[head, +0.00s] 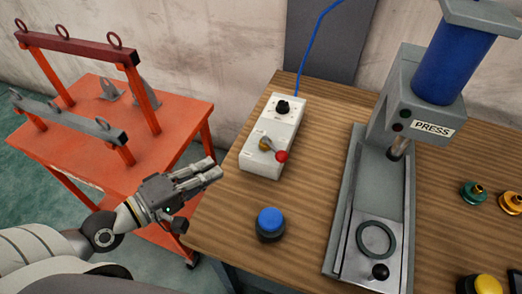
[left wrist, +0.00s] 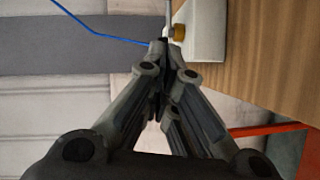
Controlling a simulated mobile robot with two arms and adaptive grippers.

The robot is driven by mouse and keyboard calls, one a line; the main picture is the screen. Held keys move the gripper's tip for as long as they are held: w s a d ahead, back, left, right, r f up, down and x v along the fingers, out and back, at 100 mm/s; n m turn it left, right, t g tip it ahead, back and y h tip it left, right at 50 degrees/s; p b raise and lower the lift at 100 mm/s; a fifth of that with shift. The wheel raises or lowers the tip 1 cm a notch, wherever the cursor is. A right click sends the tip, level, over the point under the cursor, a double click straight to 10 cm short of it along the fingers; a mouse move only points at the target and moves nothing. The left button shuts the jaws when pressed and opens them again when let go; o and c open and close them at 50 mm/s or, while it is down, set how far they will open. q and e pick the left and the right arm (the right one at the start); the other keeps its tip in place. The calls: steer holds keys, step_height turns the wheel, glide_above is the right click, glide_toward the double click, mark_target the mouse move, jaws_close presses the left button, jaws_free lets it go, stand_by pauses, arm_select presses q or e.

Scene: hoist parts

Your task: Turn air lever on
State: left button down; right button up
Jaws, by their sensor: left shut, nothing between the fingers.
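The air lever (head: 271,149) has a brass pivot and a red knob, and sits on the front part of a white control box (head: 262,167). The box lies on the wooden table and also carries a black knob (head: 284,107). My left gripper (head: 216,170) is shut and empty, just left of the box and apart from it, over the table's left edge. In the left wrist view its closed fingers (left wrist: 163,45) point toward the white box (left wrist: 206,30) and the brass pivot (left wrist: 179,33). The red knob is hidden there. My right gripper is not in view.
A blue button (head: 270,221) stands on the table in front of the box. A press (head: 408,110) with a blue cylinder stands to the right. An orange cart (head: 165,118) with a frame is at left. A blue hose (head: 305,45) runs up from the box.

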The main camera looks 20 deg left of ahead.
arm_select(q)
steer(key=w, duration=0.1)
steer(key=p, duration=0.5)
glide_toward(274, 147)
steer(key=w+a, duration=0.2)
steer(key=w, duration=0.1)
steer(key=d, duration=0.1)
steer(key=w+d+p, duration=0.1)
steer(key=d, duration=0.2)
steer(key=shift+w+d+f, duration=0.15)
steer(key=shift+w+d, duration=0.05)
steer(key=shift+w, duration=0.1)
